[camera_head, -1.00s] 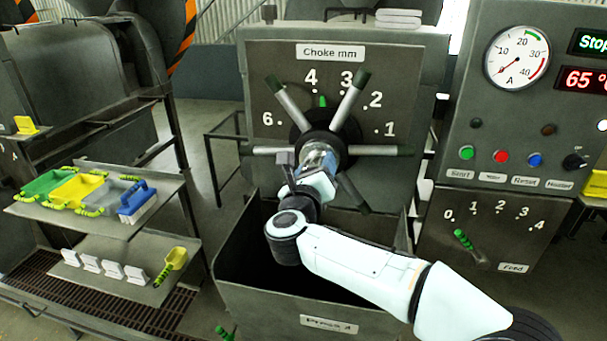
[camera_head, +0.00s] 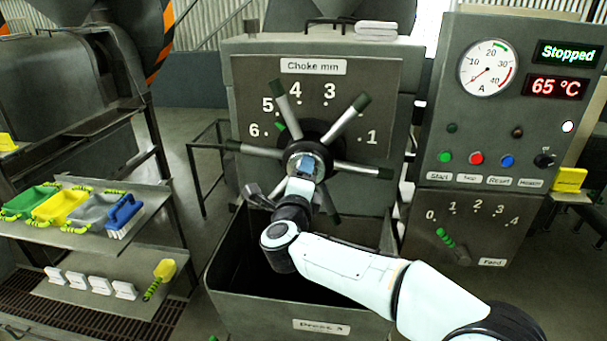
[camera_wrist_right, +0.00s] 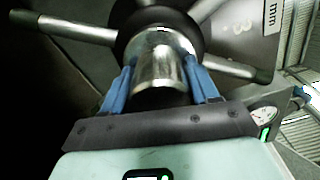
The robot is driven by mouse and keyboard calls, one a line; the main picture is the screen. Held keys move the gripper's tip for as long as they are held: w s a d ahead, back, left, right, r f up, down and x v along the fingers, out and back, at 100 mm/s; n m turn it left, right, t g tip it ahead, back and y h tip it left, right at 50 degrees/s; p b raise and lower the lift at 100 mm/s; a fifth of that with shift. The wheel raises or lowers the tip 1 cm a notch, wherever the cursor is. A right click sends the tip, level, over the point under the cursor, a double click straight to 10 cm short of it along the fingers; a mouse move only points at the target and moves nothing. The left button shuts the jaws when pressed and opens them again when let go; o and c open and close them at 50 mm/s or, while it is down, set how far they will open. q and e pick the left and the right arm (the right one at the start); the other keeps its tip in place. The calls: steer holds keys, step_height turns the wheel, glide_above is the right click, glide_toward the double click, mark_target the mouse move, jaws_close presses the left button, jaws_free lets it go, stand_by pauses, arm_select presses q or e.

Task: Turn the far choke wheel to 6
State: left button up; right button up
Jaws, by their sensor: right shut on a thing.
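The choke wheel (camera_head: 344,125) stands on a grey panel marked "Choke mm" (camera_head: 313,66), with several grey spokes ending in dark grips. Its green pointer (camera_head: 280,126) points up-left, between the 5 and the 6 on the scale. The 2 is hidden behind a spoke. My right gripper (camera_head: 305,164) is at the wheel's centre. In the right wrist view its blue fingers (camera_wrist_right: 158,85) are shut on the shiny metal hub (camera_wrist_right: 158,62), one on each side. My left gripper is not in view.
A hopper bin (camera_head: 290,306) lies below the wheel. A control panel (camera_head: 480,120) reading "Stopped" and 65 °C stands at right, with a feed lever (camera_head: 446,238) below. A shelf (camera_head: 60,238) with coloured trays and a brush is at left.

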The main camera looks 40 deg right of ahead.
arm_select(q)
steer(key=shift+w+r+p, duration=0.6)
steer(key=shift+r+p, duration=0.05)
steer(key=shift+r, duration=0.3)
arm_select(e)
steer(key=n, duration=0.4)
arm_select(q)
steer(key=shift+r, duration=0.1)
arm_select(e)
steer(key=shift+n, duration=0.3)
steer(key=o, duration=1.5)
steer(key=shift+a, duration=0.1)
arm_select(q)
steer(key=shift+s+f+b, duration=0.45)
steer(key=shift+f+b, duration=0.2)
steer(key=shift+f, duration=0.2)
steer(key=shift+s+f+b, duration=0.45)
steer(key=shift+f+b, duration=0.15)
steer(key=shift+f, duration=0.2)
arm_select(e)
steer(key=shift+v, duration=6.65)
steer(key=shift+f, duration=0.1)
